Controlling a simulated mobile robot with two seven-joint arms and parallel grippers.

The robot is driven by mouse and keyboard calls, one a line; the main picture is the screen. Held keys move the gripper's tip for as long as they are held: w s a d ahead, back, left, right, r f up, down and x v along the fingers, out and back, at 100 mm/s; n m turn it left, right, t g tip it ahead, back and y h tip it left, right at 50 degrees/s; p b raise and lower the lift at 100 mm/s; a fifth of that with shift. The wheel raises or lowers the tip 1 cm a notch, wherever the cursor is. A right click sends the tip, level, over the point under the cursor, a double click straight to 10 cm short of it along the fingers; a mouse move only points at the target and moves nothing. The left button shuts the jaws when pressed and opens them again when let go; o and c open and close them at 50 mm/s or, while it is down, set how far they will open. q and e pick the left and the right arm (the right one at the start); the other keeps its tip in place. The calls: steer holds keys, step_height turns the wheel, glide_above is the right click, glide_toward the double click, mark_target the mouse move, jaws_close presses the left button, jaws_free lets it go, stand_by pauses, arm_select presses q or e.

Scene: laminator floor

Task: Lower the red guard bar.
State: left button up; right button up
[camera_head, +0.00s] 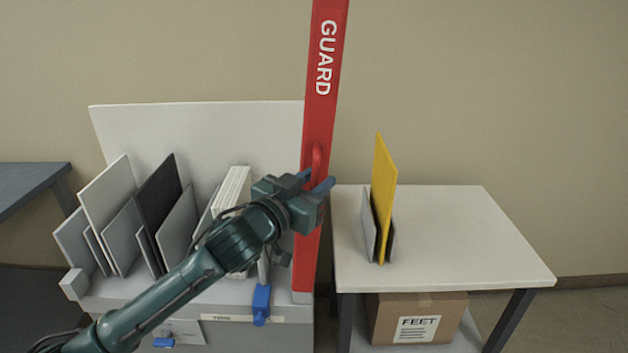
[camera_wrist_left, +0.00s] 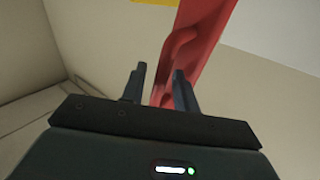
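The red guard bar (camera_head: 319,110), lettered GUARD, stands nearly upright, leaning slightly right at its top, which runs out of the head view. A red loop handle (camera_head: 317,158) is on its front face. My left gripper (camera_head: 318,181) is at the handle's lower part, in front of the bar. In the left wrist view my left gripper (camera_wrist_left: 158,88) has its two fingers apart, with the lower end of the red handle (camera_wrist_left: 180,48) showing between or just beyond them. I cannot tell whether they touch it. My right gripper is not in view.
A white machine bench with several grey, black and white boards (camera_head: 158,215) in slots stands left of the bar. A white table (camera_head: 450,225) with a yellow board (camera_head: 383,195) in a holder stands right. A cardboard box (camera_head: 385,318) is beneath it. A blue lever (camera_head: 261,302) is on the bench front.

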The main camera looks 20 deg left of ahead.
arm_select(q)
steer(key=shift+c, duration=0.4)
jaws_close()
